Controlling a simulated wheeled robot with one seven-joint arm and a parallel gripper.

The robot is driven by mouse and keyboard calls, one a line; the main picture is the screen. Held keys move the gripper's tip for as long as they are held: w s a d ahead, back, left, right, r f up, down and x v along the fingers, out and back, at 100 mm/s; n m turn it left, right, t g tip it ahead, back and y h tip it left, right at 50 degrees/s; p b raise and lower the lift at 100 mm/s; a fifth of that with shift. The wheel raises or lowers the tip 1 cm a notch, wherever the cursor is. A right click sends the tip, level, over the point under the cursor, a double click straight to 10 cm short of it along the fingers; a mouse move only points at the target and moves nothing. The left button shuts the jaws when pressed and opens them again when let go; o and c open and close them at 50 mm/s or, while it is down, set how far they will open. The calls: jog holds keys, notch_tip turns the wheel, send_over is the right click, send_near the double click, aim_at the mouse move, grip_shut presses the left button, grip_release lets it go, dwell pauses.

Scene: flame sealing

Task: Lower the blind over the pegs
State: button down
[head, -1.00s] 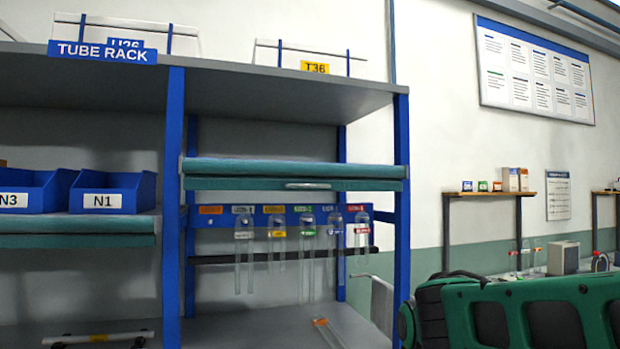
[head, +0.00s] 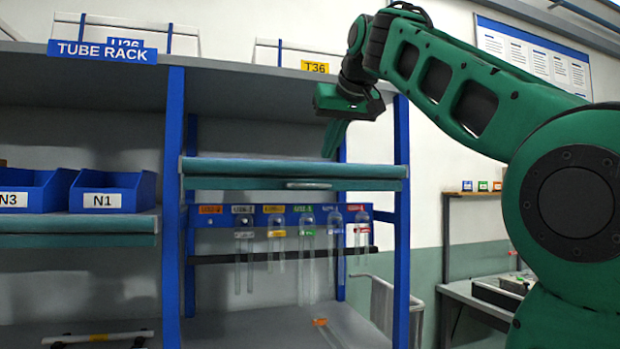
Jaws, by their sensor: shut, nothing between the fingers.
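The blind (head: 240,168) is a teal slatted roll across the rack bay, with a bottom bar and a pale handle (head: 309,185) at its middle. It is rolled up above the pegs. Below it a blue peg rail (head: 262,210) carries coloured labels, with several clear tubes (head: 306,245) hanging from it. The tubes and rail are uncovered. My gripper (head: 328,156) points down in front of the bay, its fingers together and empty, above and slightly right of the handle. I cannot tell whether it touches the blind.
A loose tube with an orange band (head: 320,322) lies on the lower shelf. Blue bins (head: 112,192) sit on the shelf to the left. Blue uprights (head: 401,220) frame the bay. A grey cart (head: 390,305) stands to its right.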

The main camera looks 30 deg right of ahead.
notch_tip(320, 180, up, 4)
send_over(307, 185)
jog(key=s, duration=0.3)
notch_tip(307, 185, down, 6)
jog(key=shift+w+d+f+t, duration=0.1)
jog(key=shift+d+f+t, duration=0.1)
jog(key=shift+f, duration=0.4)
jog(key=shift+w+d+f+t, duration=0.1)
jog(key=shift+f+t, duration=0.1)
jog(key=shift+f, duration=0.4)
jog(key=shift+w+f, duration=0.1)
jog(key=shift+f, duration=0.45)
